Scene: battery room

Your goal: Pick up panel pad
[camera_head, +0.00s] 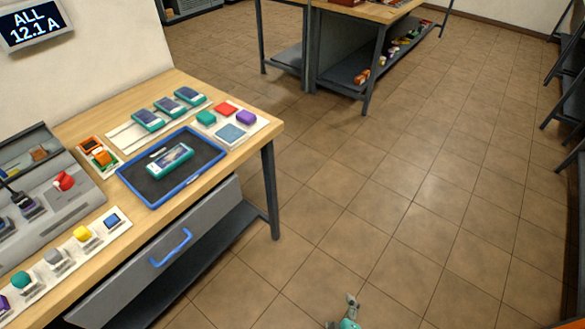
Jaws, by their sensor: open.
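I cannot tell for sure which thing is the panel pad. A flat blue square pad (230,133) lies on a white board at the right end of the workbench, beside teal, red and purple blocks. My gripper (347,308) shows only in part at the bottom edge, over the floor. It is open, with nothing seen in it, and well apart from the workbench.
Several similar teal-framed units (148,120) stand in a row behind the tray. An orange item (102,157) and a grey case (75,195) are to the left. A drawer with a blue handle (170,247) is below. Another bench (375,12) stands behind; the floor between is clear.

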